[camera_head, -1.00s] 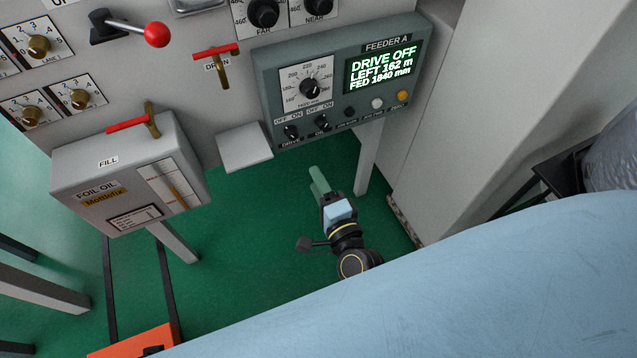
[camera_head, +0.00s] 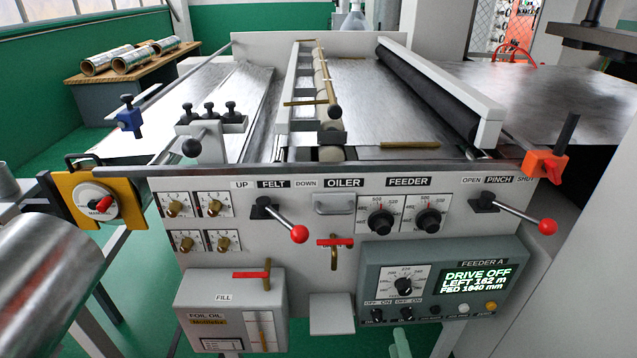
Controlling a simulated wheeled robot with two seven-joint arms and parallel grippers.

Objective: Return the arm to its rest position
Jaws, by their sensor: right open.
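Only the green fingertips of my right gripper (camera_head: 400,343) show, at the bottom edge of the camera_head view. They are in front of and below the grey feeder box (camera_head: 372,282), left of its middle. The gripper is open, and nothing shows between the fingers. The rest of that gripper and its arm are below the picture. My left gripper is not in view. The feeder display (camera_head: 474,287) reads DRIVE OFF, LEFT 162 m, FED 1840 mm.
The machine front panel (camera_head: 305,212) fills the middle, with red-knobbed levers (camera_head: 299,234) jutting out. The foil oil box (camera_head: 190,315) stands out at lower left. A large silver roll (camera_head: 45,275) is at the left edge. Green floor (camera_head: 150,260) shows at left.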

